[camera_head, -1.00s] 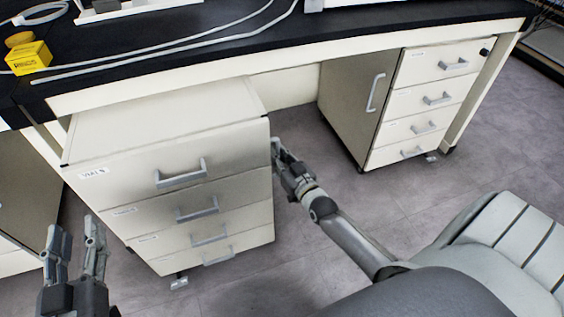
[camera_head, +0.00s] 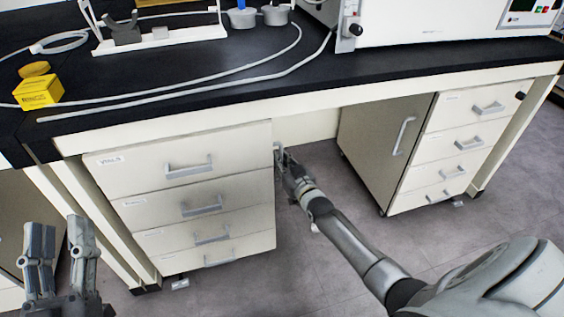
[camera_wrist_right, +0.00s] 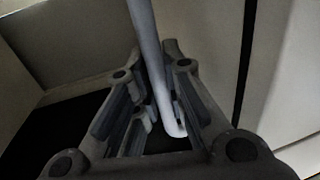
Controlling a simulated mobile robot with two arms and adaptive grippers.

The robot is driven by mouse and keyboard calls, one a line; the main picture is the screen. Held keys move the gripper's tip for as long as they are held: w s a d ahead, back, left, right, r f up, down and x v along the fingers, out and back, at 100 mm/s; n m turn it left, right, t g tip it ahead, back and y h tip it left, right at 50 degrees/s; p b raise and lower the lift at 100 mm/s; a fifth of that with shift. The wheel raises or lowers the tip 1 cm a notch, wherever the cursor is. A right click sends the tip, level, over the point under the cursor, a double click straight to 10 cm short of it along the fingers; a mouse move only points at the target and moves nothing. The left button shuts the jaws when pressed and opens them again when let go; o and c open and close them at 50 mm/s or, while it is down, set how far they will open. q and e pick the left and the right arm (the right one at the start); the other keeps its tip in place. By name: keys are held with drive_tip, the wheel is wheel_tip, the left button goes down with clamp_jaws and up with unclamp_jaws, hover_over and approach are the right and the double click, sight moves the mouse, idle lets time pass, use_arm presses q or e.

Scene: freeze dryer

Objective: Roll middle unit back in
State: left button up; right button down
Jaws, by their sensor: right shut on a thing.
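The middle unit (camera_head: 210,178) is a cream drawer cabinet on castors with several grey front handles. It is under the bench, its top hidden by the bench edge and its front close to that edge. My right gripper (camera_head: 281,156) is at the unit's right side, shut on the side handle. In the right wrist view, the pale handle bar (camera_wrist_right: 150,55) runs down between the fingers of the right gripper (camera_wrist_right: 158,95). My left gripper (camera_head: 60,235) is open and empty at the lower left, in front of the bench and apart from the unit.
Another drawer unit with a door (camera_head: 382,140) stands under the bench to the right, with a gap between the two. The black bench top (camera_head: 210,88) carries a yellow box (camera_head: 38,92), cables and a white machine (camera_head: 450,22). Grey floor lies clear in front.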

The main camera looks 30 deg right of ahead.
drive_tip(key=shift+w+d+r, duration=0.15)
drive_tip(key=shift+r, duration=0.15)
drive_tip(key=c, duration=1.8)
unclamp_jaws()
drive_tip(key=shift+c, duration=0.2)
drive_tip(key=shift+o, duration=0.4)
drive_tip(key=shift+w+f, duration=0.15)
drive_tip(key=shift+f, duration=0.1)
drive_tip(key=shift+s+f, duration=0.15)
drive_tip(key=shift+s, duration=0.45)
drive_tip(key=s, duration=1.1)
drive_tip(key=shift+a, duration=0.3)
drive_tip(key=shift+w+a+r, duration=0.1)
drive_tip(key=shift+r, duration=0.1)
